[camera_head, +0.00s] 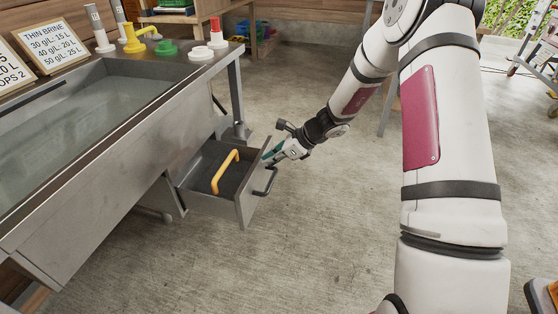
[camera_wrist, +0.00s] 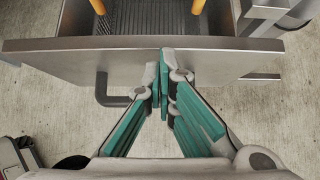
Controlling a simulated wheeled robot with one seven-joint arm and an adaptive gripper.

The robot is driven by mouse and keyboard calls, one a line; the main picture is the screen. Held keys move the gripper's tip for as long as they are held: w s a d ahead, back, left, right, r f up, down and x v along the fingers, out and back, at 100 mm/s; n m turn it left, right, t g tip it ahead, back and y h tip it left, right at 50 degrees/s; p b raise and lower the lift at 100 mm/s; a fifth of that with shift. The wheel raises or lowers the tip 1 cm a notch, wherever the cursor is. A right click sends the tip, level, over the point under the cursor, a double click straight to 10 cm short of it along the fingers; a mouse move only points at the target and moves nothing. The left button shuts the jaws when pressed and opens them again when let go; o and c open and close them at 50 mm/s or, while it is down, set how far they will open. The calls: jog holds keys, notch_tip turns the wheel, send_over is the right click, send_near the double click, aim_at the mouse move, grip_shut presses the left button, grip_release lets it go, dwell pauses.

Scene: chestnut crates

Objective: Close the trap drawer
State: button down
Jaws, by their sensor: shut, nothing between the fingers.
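The trap drawer (camera_head: 252,205) is pulled out from under the metal sink table in the head view. Its grey front has a dark bar handle (camera_head: 266,183), which also shows in the wrist view (camera_wrist: 112,98). A yellow-orange handle (camera_head: 224,172) stands inside the drawer over a dark ribbed floor. My gripper (camera_head: 268,156) is at the outer side of the drawer front, near its far upper end. In the wrist view my gripper (camera_wrist: 165,72) has its green-padded fingers together and empty, with the tips over the drawer front panel (camera_wrist: 70,58). I cannot tell whether they touch it.
The metal table (camera_head: 130,145) holds a water-filled basin, with signs (camera_head: 52,45) and several coloured fittings (camera_head: 134,38) along its back and far edges. A table leg (camera_head: 238,95) stands beyond the drawer. The concrete floor right of the drawer is clear.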

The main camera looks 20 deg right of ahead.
jog(key=w+a+p, duration=0.5)
jog(key=w+a, duration=0.7)
jog(key=a, duration=0.4)
jog(key=shift+a, duration=0.3)
